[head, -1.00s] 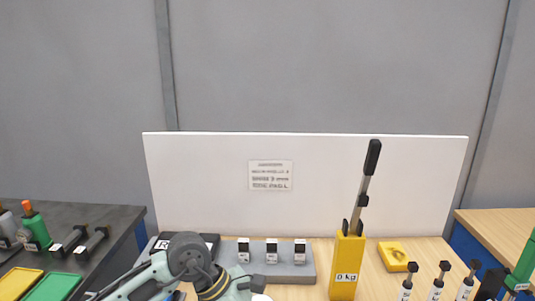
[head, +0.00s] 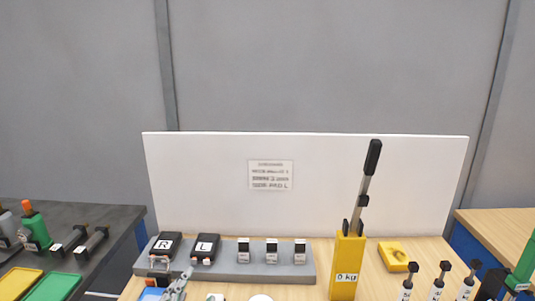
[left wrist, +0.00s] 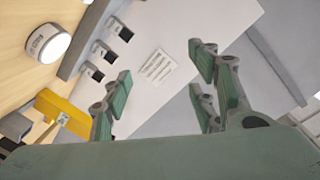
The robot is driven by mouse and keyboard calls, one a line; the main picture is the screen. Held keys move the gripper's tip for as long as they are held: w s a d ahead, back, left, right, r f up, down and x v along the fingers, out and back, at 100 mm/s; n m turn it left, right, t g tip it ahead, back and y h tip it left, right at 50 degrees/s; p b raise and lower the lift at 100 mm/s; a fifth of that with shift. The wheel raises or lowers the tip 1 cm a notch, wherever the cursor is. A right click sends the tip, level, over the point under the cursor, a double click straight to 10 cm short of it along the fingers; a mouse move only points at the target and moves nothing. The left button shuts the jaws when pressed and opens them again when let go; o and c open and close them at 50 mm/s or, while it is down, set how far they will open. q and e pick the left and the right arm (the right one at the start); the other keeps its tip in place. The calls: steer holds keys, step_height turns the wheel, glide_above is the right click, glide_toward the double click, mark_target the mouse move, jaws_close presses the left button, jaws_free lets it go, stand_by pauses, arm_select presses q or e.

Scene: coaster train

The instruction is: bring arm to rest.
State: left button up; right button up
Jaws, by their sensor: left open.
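That wrist view is tilted and shows the white panel beyond the fingers. My right gripper is in neither view.
The rack holds black blocks marked R (head: 166,245) and L (head: 205,248) and several small dark-topped pieces. A yellow post (head: 346,265) marked 0 kg carries an upright lever (head: 368,180). A white panel (head: 400,180) stands behind. Small black-topped cylinders (head: 440,280) stand at the right.

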arm_select(q)
steer(key=s+a+f+n+g+y, duration=0.1)
steer(key=s+a+f+n+g, duration=0.2)
steer(key=s+f, duration=0.35)
steer(key=s+a+f+n+g, duration=0.2)
steer(key=s+f+g, duration=0.25)
steer(key=f, duration=0.35)
steer(key=s+f+n+g, duration=0.1)
steer(key=s+f+g, duration=0.25)
steer(key=s, duration=0.45)
steer(key=s+f+n+g, duration=0.1)
steer(key=s+f+g, duration=0.25)
steer(key=s, duration=0.35)
step_height(320, 180, down, 26)
steer(key=s, duration=0.1)
steer(key=s+a+f+g, duration=0.1)
steer(key=s+a+f, duration=0.2)
steer(key=s+f, duration=1.3)
steer(key=shift+s+f, duration=0.35)
steer(key=shift+s, duration=0.4)
steer(key=shift+g, duration=0.25)
